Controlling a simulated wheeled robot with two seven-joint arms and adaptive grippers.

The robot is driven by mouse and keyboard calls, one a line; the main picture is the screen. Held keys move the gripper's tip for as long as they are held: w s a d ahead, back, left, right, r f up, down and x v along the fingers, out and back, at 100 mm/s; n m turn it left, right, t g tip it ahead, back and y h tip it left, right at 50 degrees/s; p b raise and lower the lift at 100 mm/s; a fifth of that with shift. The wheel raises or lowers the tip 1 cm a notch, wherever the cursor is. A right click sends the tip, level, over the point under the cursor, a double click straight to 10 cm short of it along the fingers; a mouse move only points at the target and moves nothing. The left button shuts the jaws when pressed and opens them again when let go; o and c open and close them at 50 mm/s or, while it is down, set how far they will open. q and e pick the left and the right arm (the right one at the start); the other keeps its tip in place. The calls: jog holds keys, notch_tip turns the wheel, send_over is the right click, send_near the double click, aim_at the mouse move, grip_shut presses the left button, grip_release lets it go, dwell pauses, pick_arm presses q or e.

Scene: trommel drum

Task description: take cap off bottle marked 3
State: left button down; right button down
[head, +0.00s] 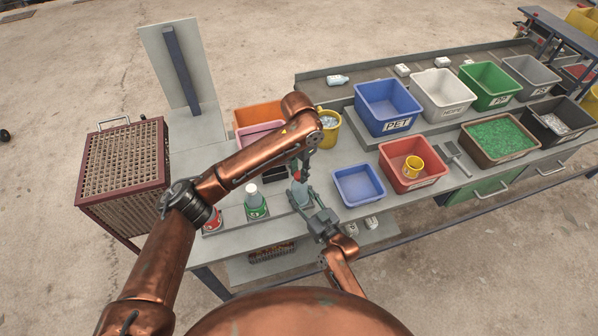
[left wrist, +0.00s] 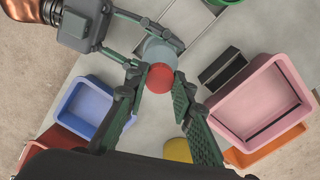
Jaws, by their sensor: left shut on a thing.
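A pale blue-grey bottle (head: 300,193) with a red cap (head: 297,176) stands at the front of the workbench; no number on it is readable. In the left wrist view the red cap (left wrist: 161,77) is between the fingertips of my left gripper (left wrist: 160,84), which is shut on it. My left gripper (head: 302,168) reaches the cap from above. My right gripper (head: 312,208) has its fingers around the bottle body, below the cap. The bottle (left wrist: 160,50) shows between these fingers in the left wrist view.
A white-capped bottle with a green label (head: 256,205) and a red-marked one (head: 212,222) stand left. A blue tray (head: 359,200), red bin (head: 433,184), pink bin (left wrist: 228,112) and yellow bucket (head: 331,134) are nearby. A woven crate (head: 123,170) stands far left.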

pick_arm(q)
jog(key=n, duration=0.4)
jog(key=shift+s+d, duration=0.1)
pick_arm(e)
jog(key=shift+d+f, duration=0.1)
jog(key=shift+f, duration=0.15)
pick_arm(q)
jog(key=n, duration=0.6)
jog(key=shift+n, duration=0.3)
jog(key=n, duration=0.5)
jog(key=shift+n, duration=0.4)
jog(key=n, duration=0.5)
jog(key=shift+r, duration=0.2)
jog(key=shift+r, duration=0.95)
